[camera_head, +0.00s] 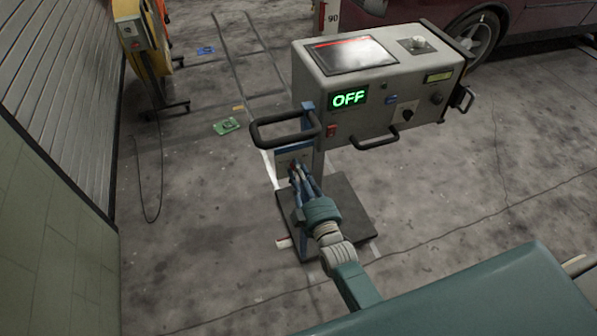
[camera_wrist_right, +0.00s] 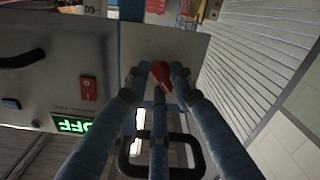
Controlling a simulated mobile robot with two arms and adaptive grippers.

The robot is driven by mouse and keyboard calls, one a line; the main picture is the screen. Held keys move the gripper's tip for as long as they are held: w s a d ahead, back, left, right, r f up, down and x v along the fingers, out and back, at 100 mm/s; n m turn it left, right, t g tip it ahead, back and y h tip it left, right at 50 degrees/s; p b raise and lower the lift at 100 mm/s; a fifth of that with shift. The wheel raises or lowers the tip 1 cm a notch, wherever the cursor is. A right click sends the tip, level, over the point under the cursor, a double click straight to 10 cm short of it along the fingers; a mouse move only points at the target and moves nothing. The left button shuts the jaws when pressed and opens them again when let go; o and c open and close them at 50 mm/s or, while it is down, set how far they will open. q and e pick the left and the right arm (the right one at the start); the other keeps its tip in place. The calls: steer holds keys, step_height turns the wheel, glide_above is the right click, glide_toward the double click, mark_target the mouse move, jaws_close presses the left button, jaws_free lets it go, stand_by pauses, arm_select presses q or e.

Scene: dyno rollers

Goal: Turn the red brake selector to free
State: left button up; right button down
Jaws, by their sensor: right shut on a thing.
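The red brake selector (camera_wrist_right: 160,73) sits on a pale panel (camera_wrist_right: 190,48) in the right wrist view. In the head view this panel (camera_head: 283,158) is on the console's post, below the black handle. My right gripper (camera_head: 297,176) reaches up to the panel from below. Its blue fingers (camera_wrist_right: 160,80) are closed around the selector in the wrist view. The fingers partly cover the selector, and I cannot read any marks around it. My left gripper is not in view.
The grey console (camera_head: 385,85) stands above the panel, its green display (camera_head: 348,97) reading OFF. A black loop handle (camera_head: 284,130) juts out just above my right gripper. The post's dark base plate (camera_head: 345,205) is on the floor. Open concrete lies to the left.

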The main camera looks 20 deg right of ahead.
steer(key=shift+d+f+m+b, duration=0.15)
steer(key=shift+m+b, duration=0.25)
steer(key=shift+m, duration=3.7)
steer(key=shift+d+m+b, duration=0.15)
steer(key=shift+m+b, duration=0.2)
steer(key=shift+m, duration=3.75)
steer(key=shift+f, duration=0.1)
steer(key=c, duration=1.7)
jaws_free()
steer(key=shift+d, duration=0.1)
steer(key=shift+o, duration=0.2)
steer(key=s, duration=1.2)
steer(key=shift+d, duration=0.2)
